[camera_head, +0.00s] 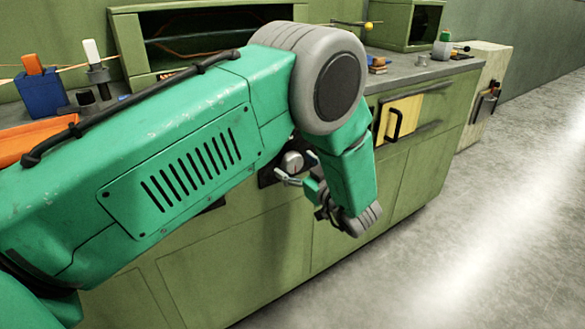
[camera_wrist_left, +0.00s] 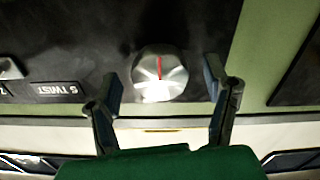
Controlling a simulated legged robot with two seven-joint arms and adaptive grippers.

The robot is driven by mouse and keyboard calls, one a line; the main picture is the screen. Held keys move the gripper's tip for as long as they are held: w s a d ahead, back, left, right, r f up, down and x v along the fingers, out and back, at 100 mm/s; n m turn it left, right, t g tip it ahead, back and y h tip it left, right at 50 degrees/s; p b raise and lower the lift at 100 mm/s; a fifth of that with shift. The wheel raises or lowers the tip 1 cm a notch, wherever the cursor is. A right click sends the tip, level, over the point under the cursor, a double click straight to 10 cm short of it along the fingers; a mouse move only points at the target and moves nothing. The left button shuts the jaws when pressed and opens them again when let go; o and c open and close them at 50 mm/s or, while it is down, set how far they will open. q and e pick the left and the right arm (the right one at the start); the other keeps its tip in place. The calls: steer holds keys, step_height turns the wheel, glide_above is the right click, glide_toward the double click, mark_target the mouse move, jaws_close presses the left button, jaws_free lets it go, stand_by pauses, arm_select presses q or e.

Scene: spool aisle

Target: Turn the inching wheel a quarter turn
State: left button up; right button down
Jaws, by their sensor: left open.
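The inching wheel, a silver faceted knob (camera_wrist_left: 160,78) with a red line, sits on a dark panel (camera_wrist_left: 100,35). In the wrist view the red line runs nearly upright, toward the top of the picture. In the head view the knob (camera_head: 292,162) shows on the front of the green cabinet, just past my left forearm. My left gripper (camera_wrist_left: 163,92) is open, with one finger on either side of the knob in the picture and a gap on both sides. Whether the fingertips reach the knob's depth is unclear. In the head view the gripper (camera_head: 297,171) is partly hidden by my arm.
An upside-down "S TWIST" label (camera_wrist_left: 56,90) and part of another control (camera_wrist_left: 10,68) lie left of the knob. The green cabinet (camera_head: 240,270) has a yellow panel with a black handle (camera_head: 396,122). A blue holder (camera_head: 40,93) stands on top. Floor at right is clear.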

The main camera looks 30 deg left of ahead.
arm_select(q)
steer(key=shift+w+a+r, duration=0.2)
steer(key=shift+w+a, duration=0.05)
steer(key=shift+w, duration=0.05)
steer(key=shift+a+f, duration=0.15)
steer(key=shift+a, duration=0.45)
steer(key=c, duration=0.3)
steer(key=shift+f, duration=0.1)
steer(key=c, duration=0.9)
steer(key=shift+d, duration=0.2)
arm_select(e)
steer(key=shift+w+f, duration=0.1)
steer(key=shift+f, duration=0.1)
steer(key=shift+d+r, duration=0.1)
